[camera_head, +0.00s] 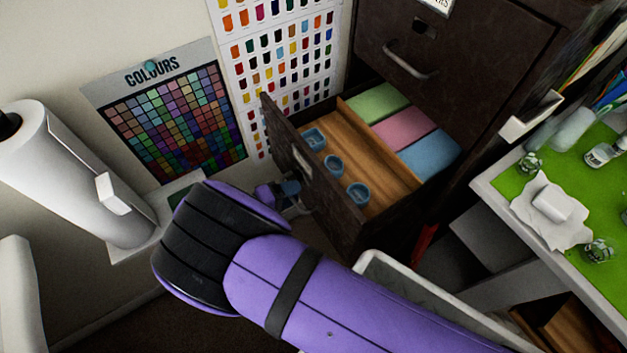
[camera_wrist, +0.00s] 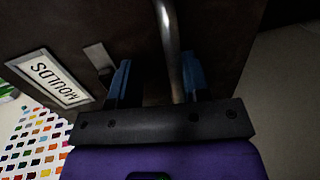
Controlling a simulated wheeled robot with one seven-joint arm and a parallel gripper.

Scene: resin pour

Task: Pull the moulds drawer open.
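The moulds drawer (camera_head: 320,200) is dark brown and stands pulled out from its cabinet. Three small blue moulds (camera_head: 333,166) sit on its wooden inside, with green, pink and blue blocks behind them. My gripper (camera_head: 297,198) is at the drawer front, partly hidden by my arm. In the wrist view, the drawer's metal handle (camera_wrist: 170,45) passes between the blue fingers of my gripper (camera_wrist: 156,80), closer to the right finger. A gap shows at the left finger, so the gripper is open around the handle. The MOULDS label (camera_wrist: 50,78) is left of it.
A closed drawer with a curved handle (camera_head: 408,62) is above. A green-topped table (camera_head: 505,170) with jars and a white cloth stands to the right. A white roll (camera_head: 75,175) and a colours poster (camera_head: 175,115) are at left.

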